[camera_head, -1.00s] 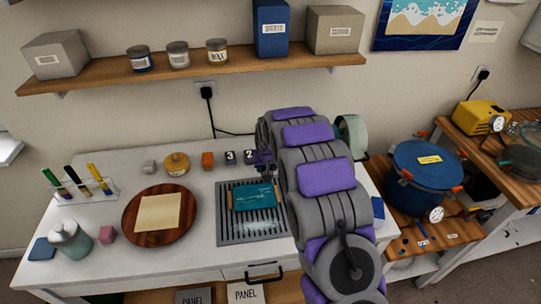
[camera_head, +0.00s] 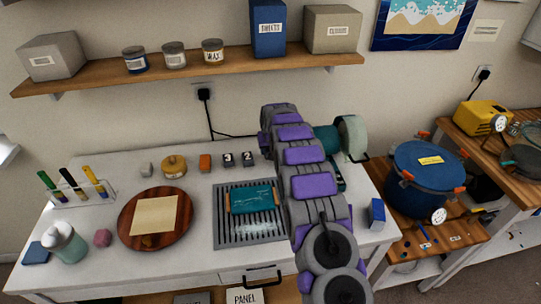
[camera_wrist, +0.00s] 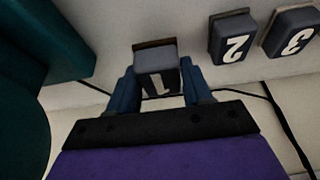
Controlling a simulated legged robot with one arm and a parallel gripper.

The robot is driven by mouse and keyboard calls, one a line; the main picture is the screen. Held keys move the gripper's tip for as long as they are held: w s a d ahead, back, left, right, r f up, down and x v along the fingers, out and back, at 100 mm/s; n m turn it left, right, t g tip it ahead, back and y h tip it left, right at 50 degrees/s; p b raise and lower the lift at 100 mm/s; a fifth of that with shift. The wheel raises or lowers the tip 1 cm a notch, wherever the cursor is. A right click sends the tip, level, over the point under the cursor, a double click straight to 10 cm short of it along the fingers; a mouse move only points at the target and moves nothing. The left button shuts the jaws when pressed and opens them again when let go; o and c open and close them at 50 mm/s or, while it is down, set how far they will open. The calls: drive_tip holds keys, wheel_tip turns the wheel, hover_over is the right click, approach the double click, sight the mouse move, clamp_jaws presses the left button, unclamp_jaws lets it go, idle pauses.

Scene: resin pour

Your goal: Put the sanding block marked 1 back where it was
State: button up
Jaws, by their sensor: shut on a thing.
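In the wrist view my gripper (camera_wrist: 160,66) has its two blue fingers shut on the sanding block marked 1 (camera_wrist: 156,60), a dark grey block with a brown face. The block marked 2 (camera_wrist: 231,40) and the block marked 3 (camera_wrist: 292,32) stand beside it to the right, apart from it. In the head view the block marked 3 (camera_head: 228,160) and the block marked 2 (camera_head: 248,159) stand in a row at the back of the white table (camera_head: 120,180). There my arm hides the gripper and block 1. I cannot tell whether block 1 touches the table.
An orange block (camera_head: 205,162) and a yellow-lidded jar (camera_head: 174,165) extend the row leftward. A teal machine with a pale disc (camera_head: 353,138) is right of my arm. A grooved grey tray (camera_head: 222,232) with a teal panel (camera_head: 252,199) and a round wooden board (camera_head: 130,222) lie in front.

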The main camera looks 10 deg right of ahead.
drive_tip(key=shift+w+a, duration=0.45)
drive_tip(key=shift+a, duration=0.25)
drive_tip(key=f, duration=0.2)
drive_tip(key=d+f+b, duration=0.1)
drive_tip(key=shift+d+f, duration=0.2)
drive_tip(key=shift+f, duration=0.2)
drive_tip(key=shift+r, duration=0.1)
drive_tip(key=o, duration=1)
drive_tip(key=shift+a, duration=0.5)
drive_tip(key=shift+d, duration=0.25)
drive_tip(key=shift+d, duration=0.1)
